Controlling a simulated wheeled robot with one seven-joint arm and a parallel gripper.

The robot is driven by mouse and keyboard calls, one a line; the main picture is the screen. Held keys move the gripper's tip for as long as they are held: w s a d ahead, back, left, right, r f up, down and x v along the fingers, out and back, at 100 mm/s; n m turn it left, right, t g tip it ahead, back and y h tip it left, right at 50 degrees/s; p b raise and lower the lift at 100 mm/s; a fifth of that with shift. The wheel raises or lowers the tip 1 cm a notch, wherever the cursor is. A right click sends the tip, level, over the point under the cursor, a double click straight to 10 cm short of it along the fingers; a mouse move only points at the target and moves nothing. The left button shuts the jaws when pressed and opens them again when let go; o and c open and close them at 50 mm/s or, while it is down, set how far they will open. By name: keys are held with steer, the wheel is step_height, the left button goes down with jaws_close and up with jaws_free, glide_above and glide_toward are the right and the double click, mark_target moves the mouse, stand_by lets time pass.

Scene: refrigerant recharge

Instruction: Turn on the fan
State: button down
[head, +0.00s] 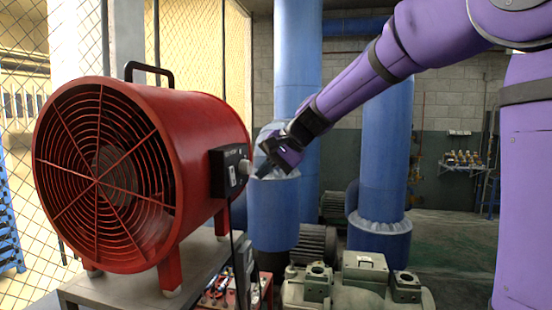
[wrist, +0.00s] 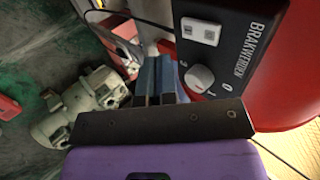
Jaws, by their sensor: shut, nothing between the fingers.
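A red drum-shaped fan (head: 190,130) with a round grille (head: 105,165) and a black top handle (head: 149,70) stands on a grey stand. Its black control box (head: 229,172) is on the right side, with a pale knob (head: 246,167) facing right. In the wrist view the control box (wrist: 240,45) shows a round white knob (wrist: 199,78) between markings and a white double switch (wrist: 201,30). My gripper (head: 262,171) is shut and empty, with its tips close to the knob. In the wrist view the blue-grey fingers (wrist: 155,75) lie just left of the knob; contact cannot be told.
The grey stand (head: 120,288) carries the fan. Blue vertical pipes (head: 385,150) stand behind my arm. Green-grey machinery (head: 355,285) sits on the floor at lower middle. A cable hangs below the control box. Open floor (head: 455,250) lies to the right.

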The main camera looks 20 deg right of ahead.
mark_target(233, 179)
steer(key=shift+w+a+f, duration=0.35)
steer(key=shift+w+a, duration=0.2)
steer(key=shift+a, duration=0.2)
steer(key=shift+w+a+f, duration=0.35)
steer(key=shift+w+a, duration=0.15)
steer(key=shift+a, duration=0.25)
steer(key=shift+w+a+f, duration=0.35)
steer(key=shift+w+a, duration=0.2)
steer(key=shift+a, duration=0.2)
steer(key=shift+w+a+f, duration=0.1)
steer(key=shift+a+f, duration=0.05)
steer(key=shift+a, duration=0.05)
steer(key=shift+r, duration=0.9)
